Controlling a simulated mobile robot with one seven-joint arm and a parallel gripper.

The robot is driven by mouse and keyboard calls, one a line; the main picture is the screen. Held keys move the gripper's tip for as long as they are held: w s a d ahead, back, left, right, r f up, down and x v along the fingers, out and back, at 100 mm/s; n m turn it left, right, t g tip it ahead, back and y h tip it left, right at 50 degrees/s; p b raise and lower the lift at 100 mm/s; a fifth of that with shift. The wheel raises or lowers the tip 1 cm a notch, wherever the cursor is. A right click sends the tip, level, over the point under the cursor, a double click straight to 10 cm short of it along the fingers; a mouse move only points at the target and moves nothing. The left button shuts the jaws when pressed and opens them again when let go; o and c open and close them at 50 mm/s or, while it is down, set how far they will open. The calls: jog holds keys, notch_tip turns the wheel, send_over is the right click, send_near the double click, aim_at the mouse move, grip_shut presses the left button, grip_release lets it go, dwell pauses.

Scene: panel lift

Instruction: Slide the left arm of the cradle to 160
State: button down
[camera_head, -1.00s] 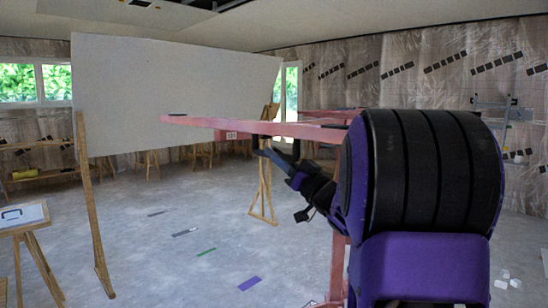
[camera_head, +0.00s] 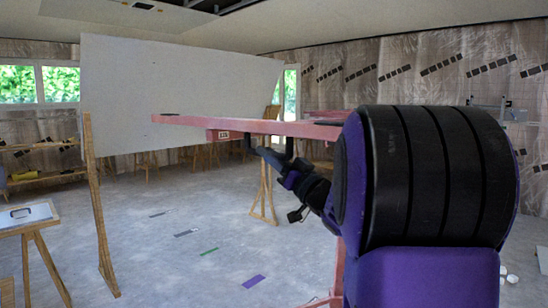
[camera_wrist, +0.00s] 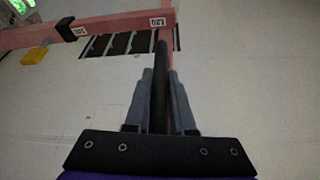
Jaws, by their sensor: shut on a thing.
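The cradle's pink left arm (camera_head: 280,127) runs across the middle of the head view, with a dark pad near its left end and a small numbered label (camera_head: 223,135) on a pink block under it. A dark handle (camera_head: 288,146) hangs below the arm. My gripper (camera_head: 254,150) is shut on this handle from below. In the wrist view, my gripper (camera_wrist: 161,85) has its grey fingers on either side of the dark handle bar (camera_wrist: 160,62). Pink beams (camera_wrist: 118,23) with two white labels cross the top there; I cannot read the digits surely.
A large pale panel (camera_head: 180,90) stands behind the arm, with a wooden post (camera_head: 97,205) at its left. A small table (camera_head: 28,218) is at the left edge. The floor between is open, with a few coloured strips. A yellow block (camera_wrist: 33,56) shows in the wrist view.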

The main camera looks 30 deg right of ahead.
jog(key=shift+a, duration=0.25)
jog(key=shift+d, duration=0.1)
jog(key=c, duration=0.8)
grip_release()
jog(key=shift+o, duration=0.2)
jog(key=shift+s, duration=0.1)
jog(key=v, duration=1.7)
jog(key=shift+b, duration=0.4)
jog(key=shift+f, duration=0.1)
